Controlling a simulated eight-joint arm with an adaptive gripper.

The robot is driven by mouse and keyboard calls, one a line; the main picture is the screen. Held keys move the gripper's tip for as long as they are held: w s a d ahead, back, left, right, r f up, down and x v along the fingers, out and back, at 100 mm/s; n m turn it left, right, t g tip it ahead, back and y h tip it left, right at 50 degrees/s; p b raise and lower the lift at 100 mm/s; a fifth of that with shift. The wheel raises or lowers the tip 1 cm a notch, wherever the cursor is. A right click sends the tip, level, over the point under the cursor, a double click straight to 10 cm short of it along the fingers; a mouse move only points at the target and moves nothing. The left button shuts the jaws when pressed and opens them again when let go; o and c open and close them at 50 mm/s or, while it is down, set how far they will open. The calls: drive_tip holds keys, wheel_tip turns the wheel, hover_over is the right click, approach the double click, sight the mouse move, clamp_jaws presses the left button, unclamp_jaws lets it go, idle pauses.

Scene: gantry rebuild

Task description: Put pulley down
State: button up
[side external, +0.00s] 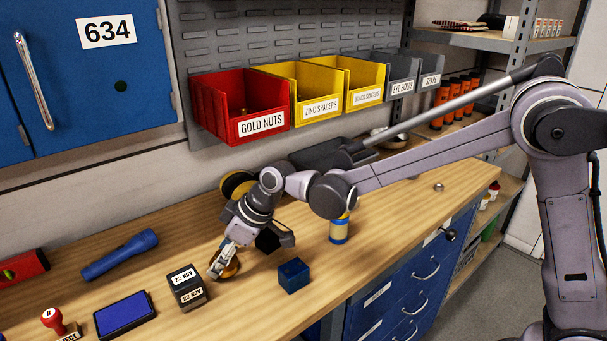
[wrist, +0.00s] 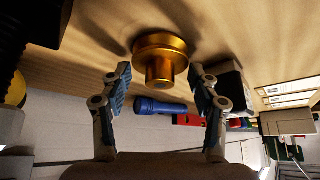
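The pulley is a gold-coloured wheel with a narrower hub. In the wrist view the pulley (wrist: 161,54) has its wide flange against the wooden bench and its hub pointing toward my gripper. My gripper (wrist: 161,72) is open, its two fingers on either side of the hub, with a visible gap on both sides. In the side external view my gripper (side external: 221,262) is low over the bench, pointing down at the pulley (side external: 232,268), which the fingers partly hide.
On the bench (side external: 180,245), a dark date block (side external: 187,288) stands close left of my gripper and a blue cube (side external: 293,275) to the right. A blue flashlight (side external: 120,254), an ink pad (side external: 124,314) and a stamp (side external: 56,320) lie farther left. Labelled bins (side external: 262,123) hang behind.

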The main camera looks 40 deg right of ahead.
drive_tip(key=shift+o, duration=0.3)
drive_tip(key=shift+r, duration=0.2)
drive_tip(key=v, duration=1.2)
drive_tip(key=s+d+f+m+t+h, duration=0.1)
drive_tip(key=s+d+m, duration=0.3)
drive_tip(key=s+d, duration=0.5)
drive_tip(key=s+d+f+m+t+h, duration=0.1)
drive_tip(key=s+d+f+m+h, duration=0.2)
drive_tip(key=s+d, duration=0.6)
drive_tip(key=d+f+m, duration=0.1)
drive_tip(key=d+m, duration=0.1)
drive_tip(key=d, duration=0.2)
drive_tip(key=shift+f+t+h, duration=0.2)
drive_tip(key=shift+t+h, duration=0.1)
